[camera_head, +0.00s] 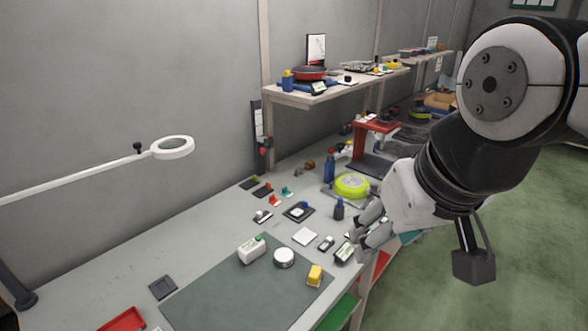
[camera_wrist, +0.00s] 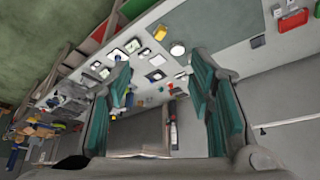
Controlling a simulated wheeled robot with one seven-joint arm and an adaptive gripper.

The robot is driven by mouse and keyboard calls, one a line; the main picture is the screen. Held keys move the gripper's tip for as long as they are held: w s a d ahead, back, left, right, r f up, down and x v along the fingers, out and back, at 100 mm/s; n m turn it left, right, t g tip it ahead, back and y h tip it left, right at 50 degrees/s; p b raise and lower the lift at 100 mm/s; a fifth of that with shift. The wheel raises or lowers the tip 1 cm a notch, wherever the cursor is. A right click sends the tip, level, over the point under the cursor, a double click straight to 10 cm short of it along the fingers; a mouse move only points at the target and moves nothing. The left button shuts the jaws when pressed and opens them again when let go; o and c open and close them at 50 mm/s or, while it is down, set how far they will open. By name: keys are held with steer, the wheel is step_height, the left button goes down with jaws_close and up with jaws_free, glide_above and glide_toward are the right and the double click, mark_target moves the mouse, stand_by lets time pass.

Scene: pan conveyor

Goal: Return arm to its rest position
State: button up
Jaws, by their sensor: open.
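My gripper (camera_head: 368,228) is at the end of my arm at the right of the head view, above the front edge of the workbench (camera_head: 120,239). Its fingers point down and left. In the wrist view my gripper (camera_wrist: 168,90) shows two teal-padded fingers spread wide with nothing held between them. The bench and small items show beyond the fingers. How high the fingertips are above the bench is hard to tell.
A dark mat (camera_head: 230,290) carries a white bottle (camera_head: 251,249), a round white tin (camera_head: 284,257) and a yellow block (camera_head: 315,275). Green floor (camera_head: 480,270) is open at right.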

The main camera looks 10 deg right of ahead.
steer(key=shift+s, duration=0.8)
